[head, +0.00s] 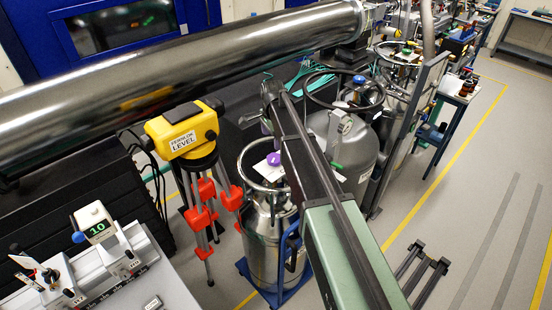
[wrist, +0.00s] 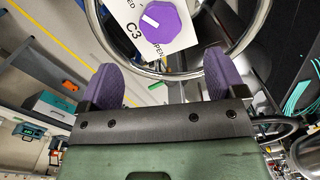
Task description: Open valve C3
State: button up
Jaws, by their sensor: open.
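Valve C3 is a purple many-sided knob (wrist: 168,20) with a white pointer mark, on a white label plate (wrist: 183,42). The plate reads "C3", with partly cut-off words ending "ED" and "PEN". The pointer mark lies on the knob's left side, not toward "PEN". In the head view the knob (head: 273,158) sits atop a metal dewar (head: 262,235), inside its ring handle. My gripper (wrist: 161,78) is open and empty, its purple fingertips short of the knob and apart from it. In the head view my arm hides much of the gripper and part of the dewar.
The dewar's ring handle (wrist: 222,62) curves between the knob and my fingertips in the wrist view. A yellow level (head: 182,130) on a red-clamped tripod stands left of the dewar. A large steel pipe (head: 170,75) crosses above. A larger vessel (head: 350,150) stands close behind, right.

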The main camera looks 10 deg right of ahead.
aim_at(273, 158)
notch_tip(273, 158, down, 10)
jog(key=b, duration=0.9)
jog(key=shift+r, duration=0.1)
jog(key=c, duration=0.9)
